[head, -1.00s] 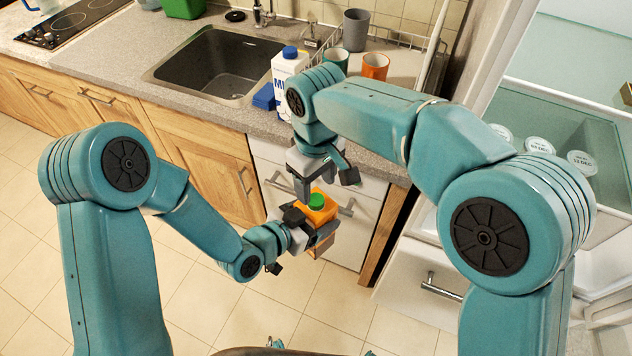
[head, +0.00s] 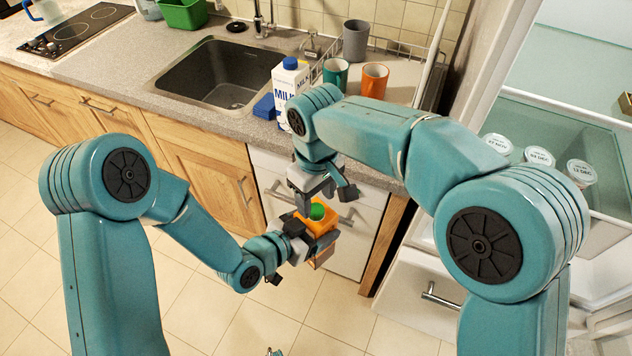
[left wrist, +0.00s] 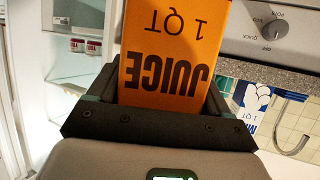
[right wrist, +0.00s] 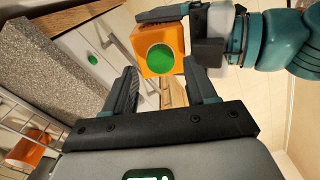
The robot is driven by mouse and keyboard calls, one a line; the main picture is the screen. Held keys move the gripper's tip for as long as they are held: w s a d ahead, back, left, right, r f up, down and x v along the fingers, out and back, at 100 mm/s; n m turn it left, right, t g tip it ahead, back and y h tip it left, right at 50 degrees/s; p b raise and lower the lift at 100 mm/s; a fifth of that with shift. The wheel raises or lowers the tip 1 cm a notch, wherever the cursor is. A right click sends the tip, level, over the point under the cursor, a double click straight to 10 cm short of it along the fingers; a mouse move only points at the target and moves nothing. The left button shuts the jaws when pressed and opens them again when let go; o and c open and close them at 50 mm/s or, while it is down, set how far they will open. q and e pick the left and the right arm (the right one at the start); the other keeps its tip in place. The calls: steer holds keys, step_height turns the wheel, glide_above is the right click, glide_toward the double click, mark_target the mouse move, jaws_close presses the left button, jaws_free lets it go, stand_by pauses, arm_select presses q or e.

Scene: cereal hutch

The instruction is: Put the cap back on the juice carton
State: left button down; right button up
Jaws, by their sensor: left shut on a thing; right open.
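My left gripper (head: 303,229) is shut on the orange juice carton (head: 325,222) and holds it in the air in front of the white drawers. In the left wrist view, the carton (left wrist: 170,60) is between the fingers with its lettering upside down. The round green cap (head: 317,211) is at the top of the carton; it also shows in the right wrist view (right wrist: 160,59). I cannot tell how firmly it is seated. My right gripper (head: 329,199) is open and empty just above the carton. Its fingers (right wrist: 163,90) are spread, apart from the cap.
A milk carton (head: 290,88) with a blue cap, a blue block (head: 264,107), and green (head: 335,75) and orange (head: 374,80) cups are on the counter behind. The sink (head: 215,75) is left of them. An open fridge (head: 560,110) is at the right.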

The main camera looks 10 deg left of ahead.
mark_target(316, 208)
steer(key=shift+f, duration=1.45)
steer(key=shift+c, duration=0.3)
jaws_close()
steer(key=shift+o, duration=0.9)
jaws_free()
step_height(316, 208, up, 12)
